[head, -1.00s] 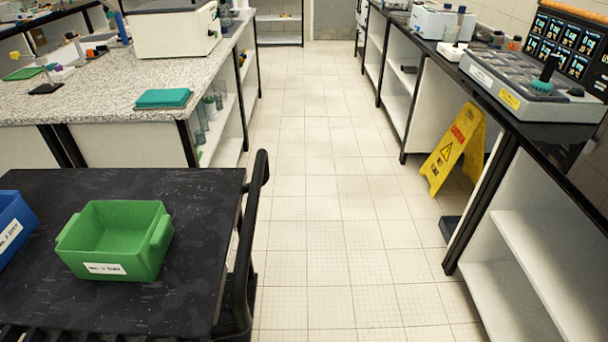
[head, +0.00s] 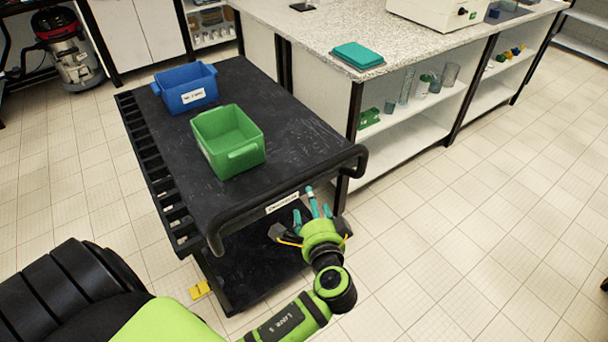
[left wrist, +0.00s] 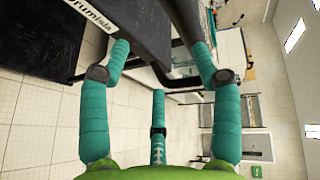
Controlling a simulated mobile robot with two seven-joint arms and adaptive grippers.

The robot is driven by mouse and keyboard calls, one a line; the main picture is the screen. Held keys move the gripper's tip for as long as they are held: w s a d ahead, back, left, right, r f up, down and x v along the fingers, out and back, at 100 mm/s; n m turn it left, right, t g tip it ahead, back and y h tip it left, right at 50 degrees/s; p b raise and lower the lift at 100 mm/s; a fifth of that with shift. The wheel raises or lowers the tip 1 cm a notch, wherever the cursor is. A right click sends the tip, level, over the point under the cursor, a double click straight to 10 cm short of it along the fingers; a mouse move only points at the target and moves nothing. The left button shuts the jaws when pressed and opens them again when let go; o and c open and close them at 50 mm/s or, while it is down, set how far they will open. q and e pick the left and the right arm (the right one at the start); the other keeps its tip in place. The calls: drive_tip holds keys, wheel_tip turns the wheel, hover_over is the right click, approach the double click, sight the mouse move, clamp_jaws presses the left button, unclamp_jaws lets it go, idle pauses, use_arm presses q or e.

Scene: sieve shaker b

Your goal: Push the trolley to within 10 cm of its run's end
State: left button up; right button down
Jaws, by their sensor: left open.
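The trolley (head: 290,145) has a black top with a dark push handle (head: 232,214) along its near edge and a lower shelf. A blue bin (head: 187,88) and a green bin (head: 228,143) stand on the top. My left gripper (head: 311,205) is open and empty, with its teal fingers pointing at the handle side near its right end. In the left wrist view, the open fingers (left wrist: 160,48) have the trolley's dark edge (left wrist: 155,25) ahead between and beyond them. Whether they touch it I cannot tell. My right gripper is out of view.
A speckled-top bench (head: 395,35) with open shelves stands close along the trolley's far right side. A yellow item (head: 200,289) lies on the floor by the trolley's near left wheel area. A vacuum cleaner (head: 70,50) stands at the upper left.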

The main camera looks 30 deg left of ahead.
sight(302, 182)
use_arm(q)
drive_tip(key=a+r, duration=0.1)
drive_tip(key=r, duration=0.1)
drive_tip(key=shift+a+r+n+y, duration=0.3)
drive_tip(key=shift+a+r+y, duration=0.05)
drive_tip(key=shift+y, duration=0.05)
drive_tip(key=p+x, duration=0.1)
drive_tip(key=x, duration=0.4)
drive_tip(key=shift+w+d+p, duration=0.1)
drive_tip(key=shift+w+p, duration=0.05)
drive_tip(key=shift+p, duration=0.2)
drive_tip(key=shift+w+a+f, duration=0.3)
drive_tip(key=shift+w+a, duration=0.15)
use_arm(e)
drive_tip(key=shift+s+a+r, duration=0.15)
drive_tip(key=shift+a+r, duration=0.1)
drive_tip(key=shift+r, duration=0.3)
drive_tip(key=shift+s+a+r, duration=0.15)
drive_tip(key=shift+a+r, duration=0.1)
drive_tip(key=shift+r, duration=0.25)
use_arm(q)
clamp_jaws()
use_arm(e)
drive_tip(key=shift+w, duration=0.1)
